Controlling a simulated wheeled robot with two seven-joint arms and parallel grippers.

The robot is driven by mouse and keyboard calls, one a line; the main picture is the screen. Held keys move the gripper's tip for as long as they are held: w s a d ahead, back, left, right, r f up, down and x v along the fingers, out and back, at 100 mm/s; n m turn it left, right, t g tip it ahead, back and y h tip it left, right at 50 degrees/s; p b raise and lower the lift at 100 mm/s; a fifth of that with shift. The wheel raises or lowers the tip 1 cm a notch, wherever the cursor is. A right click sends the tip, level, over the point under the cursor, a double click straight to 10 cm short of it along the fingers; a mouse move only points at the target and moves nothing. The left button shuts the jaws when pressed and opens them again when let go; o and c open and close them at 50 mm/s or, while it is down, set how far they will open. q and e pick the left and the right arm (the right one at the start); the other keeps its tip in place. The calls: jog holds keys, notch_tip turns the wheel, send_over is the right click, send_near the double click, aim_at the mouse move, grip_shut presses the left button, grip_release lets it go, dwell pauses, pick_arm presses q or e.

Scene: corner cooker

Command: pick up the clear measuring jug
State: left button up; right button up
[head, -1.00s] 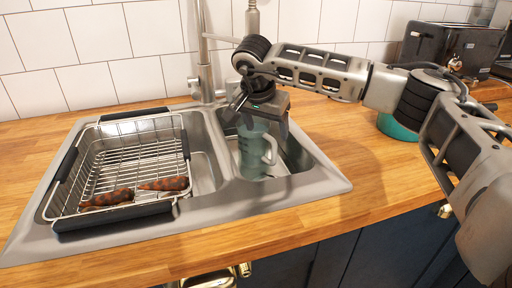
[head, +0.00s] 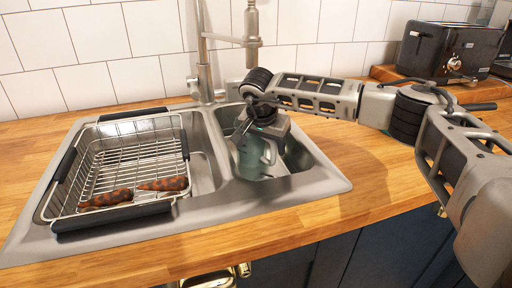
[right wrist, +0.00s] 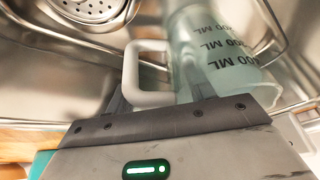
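In the right wrist view the jug (right wrist: 215,45) shows dark ML markings and a pale handle (right wrist: 146,75). The right gripper's fingers (right wrist: 157,96) are apart, with the handle lying between them in that view. One finger overlaps the jug's side; whether it touches is unclear. My left gripper is not in view.
A wire dish rack (head: 118,160) with two brown, carrot-like items (head: 163,184) sits over the left basin. The tap (head: 204,75) rises behind the sink. A black toaster (head: 448,48) stands at the back right. The wooden counter in front is clear.

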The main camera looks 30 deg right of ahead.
grip_shut()
jog(key=shift+r, duration=0.1)
jog(key=shift+r, duration=1)
jog(key=s+a+r, duration=0.6)
jog(key=s+r, duration=0.5)
jog(key=s, duration=0.1)
jog(key=shift+a+b, duration=0.3)
jog(key=shift+b, duration=0.05)
jog(key=c, duration=0.8)
grip_release()
jog(key=shift+s, duration=0.15)
jog(key=shift+s+f, duration=0.1)
grip_shut()
